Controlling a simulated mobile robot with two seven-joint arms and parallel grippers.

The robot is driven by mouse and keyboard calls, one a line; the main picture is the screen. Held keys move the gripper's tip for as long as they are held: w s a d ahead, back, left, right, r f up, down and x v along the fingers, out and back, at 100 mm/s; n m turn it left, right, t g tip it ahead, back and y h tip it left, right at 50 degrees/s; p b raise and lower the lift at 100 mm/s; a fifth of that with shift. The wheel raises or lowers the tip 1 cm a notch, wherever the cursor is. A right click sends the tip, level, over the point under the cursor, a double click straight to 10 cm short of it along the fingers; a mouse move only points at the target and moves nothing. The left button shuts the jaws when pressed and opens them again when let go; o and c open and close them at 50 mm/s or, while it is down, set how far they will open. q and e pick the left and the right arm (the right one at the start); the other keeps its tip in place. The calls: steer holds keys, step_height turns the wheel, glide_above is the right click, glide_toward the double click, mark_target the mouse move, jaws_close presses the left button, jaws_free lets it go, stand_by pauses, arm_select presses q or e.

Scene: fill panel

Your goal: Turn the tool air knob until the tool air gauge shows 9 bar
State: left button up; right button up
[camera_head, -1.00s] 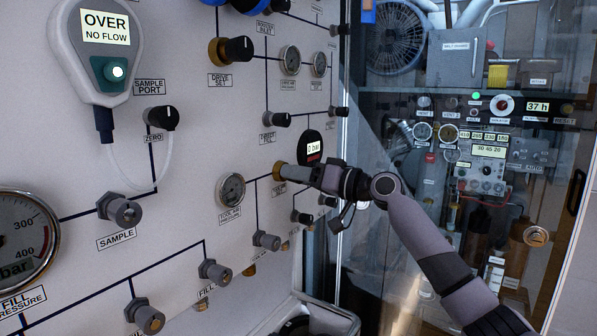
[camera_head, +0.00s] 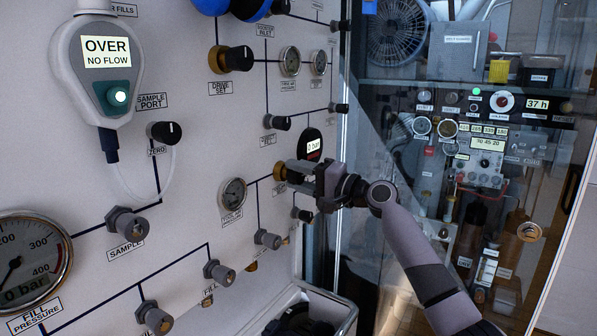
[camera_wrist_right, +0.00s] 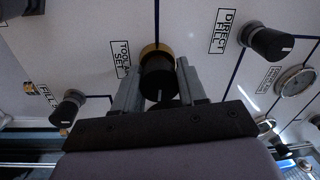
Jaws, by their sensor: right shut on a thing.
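The tool air knob (camera_wrist_right: 158,84), black with a brass collar and a "TOOL AIR SET" label beside it, stands out of the panel in the right wrist view. My right gripper (camera_wrist_right: 157,72) has one finger on each side of this knob and is shut on it. In the head view my right gripper (camera_head: 292,173) hides most of the knob; its brass collar (camera_head: 279,171) shows. The round tool air gauge (camera_head: 233,194) is left of the gripper; its needle is too small to read. My left gripper is out of view.
Grey fittings (camera_head: 267,239) stand out below. A glass-fronted cabinet (camera_head: 470,85) is at the right.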

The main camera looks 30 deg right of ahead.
mark_target(301, 178)
steer(key=shift+f+m, duration=0.2)
steer(key=shift+m, duration=0.5)
steer(key=shift+a+m, duration=0.1)
steer(key=shift+m, duration=0.2)
steer(key=o, duration=1)
steer(key=shift+r, duration=0.1)
steer(key=b+v, duration=0.1)
steer(key=v, duration=0.5)
steer(key=shift+s+b, duration=0.1)
steer(key=shift+b, duration=0.3)
steer(key=shift+s+d, duration=0.25)
steer(key=shift+s, duration=0.2)
steer(key=shift+o, duration=0.3)
stand_by(0.5)
